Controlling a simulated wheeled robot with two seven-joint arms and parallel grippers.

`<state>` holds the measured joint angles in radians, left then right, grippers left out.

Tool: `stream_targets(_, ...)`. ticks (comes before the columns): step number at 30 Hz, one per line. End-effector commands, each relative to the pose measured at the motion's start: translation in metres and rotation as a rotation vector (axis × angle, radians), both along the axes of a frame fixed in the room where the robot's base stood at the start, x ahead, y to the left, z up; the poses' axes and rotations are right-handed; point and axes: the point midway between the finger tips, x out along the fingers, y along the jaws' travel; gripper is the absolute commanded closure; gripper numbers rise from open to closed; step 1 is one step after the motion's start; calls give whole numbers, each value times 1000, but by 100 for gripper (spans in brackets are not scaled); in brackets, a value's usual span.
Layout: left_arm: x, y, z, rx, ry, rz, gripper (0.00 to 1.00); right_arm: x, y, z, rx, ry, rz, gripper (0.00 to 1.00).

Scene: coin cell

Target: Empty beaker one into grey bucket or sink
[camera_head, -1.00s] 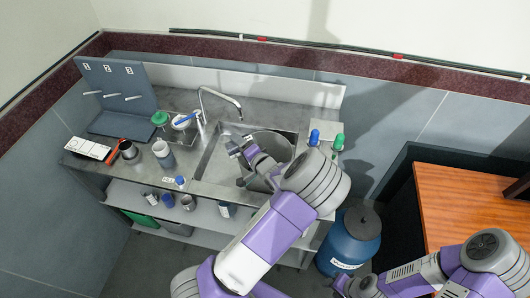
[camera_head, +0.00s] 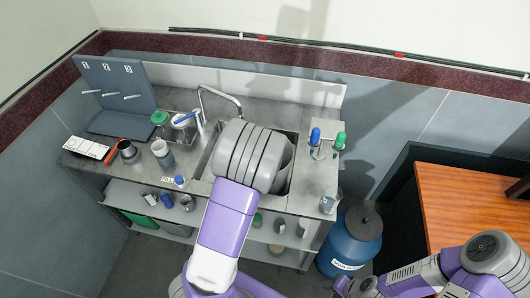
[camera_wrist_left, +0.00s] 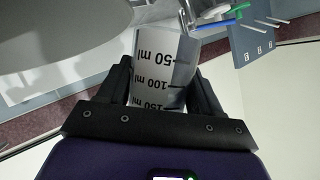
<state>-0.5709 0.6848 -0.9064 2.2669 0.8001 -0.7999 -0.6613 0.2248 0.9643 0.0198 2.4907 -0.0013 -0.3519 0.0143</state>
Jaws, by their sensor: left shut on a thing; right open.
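In the left wrist view a clear beaker (camera_wrist_left: 160,68) with black 50, 100 and 150 ml marks sits between the fingers of my left gripper (camera_wrist_left: 168,85), which is shut on it. The wall stands low in this view, so the beaker looks tipped over. Its contents cannot be made out. In the head view my left wrist covers most of the sink (camera_head: 203,166); the left gripper, beaker and most of the bucket are hidden. My right gripper (camera_head: 355,288) is open at the bottom edge.
A numbered peg board (camera_head: 118,85) stands on the counter's left. Green- and blue-capped bottles, a beaker (camera_head: 163,153) and a dark cup (camera_head: 128,150) stand near it. The faucet (camera_head: 220,95) rises behind the sink. A blue drum (camera_head: 350,245) stands right of the bench.

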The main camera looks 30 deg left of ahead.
Motion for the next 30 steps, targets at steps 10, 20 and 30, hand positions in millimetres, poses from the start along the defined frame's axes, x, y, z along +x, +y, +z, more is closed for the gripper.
stream_targets(10, -10, 10, -16, -160, -168, 3, 68, 0, 0, -39, 0, 0, 0, 57)
stream_targets(20, -17, 16, -13, -290, -303, 2, 68, 0, 0, -59, 0, 0, 0, 57)
stream_targets(30, -19, 18, -5, -346, -359, 1, 68, 0, 0, -61, 0, 0, 0, 57)
